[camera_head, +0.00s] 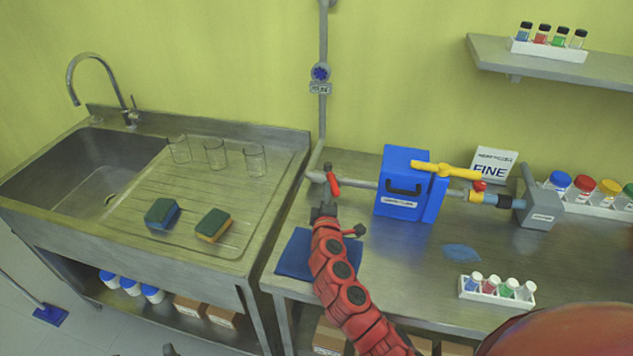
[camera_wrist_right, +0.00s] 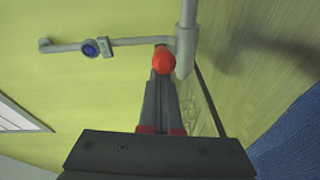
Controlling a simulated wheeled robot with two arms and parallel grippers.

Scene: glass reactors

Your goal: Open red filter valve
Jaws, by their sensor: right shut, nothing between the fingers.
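The red valve handle (camera_head: 332,186) sits on the grey pipe to the left of the blue filter box (camera_head: 396,205). In the right wrist view its rounded red end (camera_wrist_right: 164,60) is just beyond my fingertips, beside the pipe. My right gripper (camera_head: 322,210) is shut and empty, just below the handle in the head view. Its closed fingers (camera_wrist_right: 160,78) point at the red end; I cannot tell whether they touch it. My left gripper is not clearly seen.
A yellow handle (camera_head: 445,171) lies across the blue box's upper right. A small red part (camera_head: 480,186) is on the pipe beyond it. A blue mat (camera_head: 293,257) lies below my right arm. A vial rack (camera_head: 497,291) stands at the bench front. The sink (camera_head: 100,185) is at left.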

